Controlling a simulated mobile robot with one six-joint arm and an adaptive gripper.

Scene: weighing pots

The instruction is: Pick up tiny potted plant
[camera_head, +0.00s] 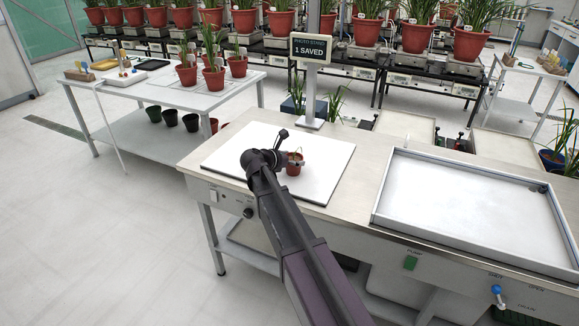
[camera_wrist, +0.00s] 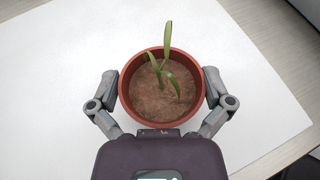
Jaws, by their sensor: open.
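The tiny potted plant (camera_head: 294,164) is a small red-brown pot with a few short green leaves. It stands upright on a white board (camera_head: 325,185) on the near bench. In the wrist view the pot (camera_wrist: 137,115) shows from above, with brown soil and a small green shoot. My gripper (camera_wrist: 161,88) is open, with one finger on each side of the pot, close to its rim. I cannot tell whether the fingers touch it. In the head view my arm covers part of the board, and my gripper (camera_head: 283,160) is at the pot.
A photo stand post with a sign (camera_head: 311,49) reading "1 SAVED" rises behind the board. A shallow metal tray (camera_head: 470,235) lies at the right of the bench. A side table (camera_head: 215,97) with several potted plants stands at the left. Racks of larger pots fill the back.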

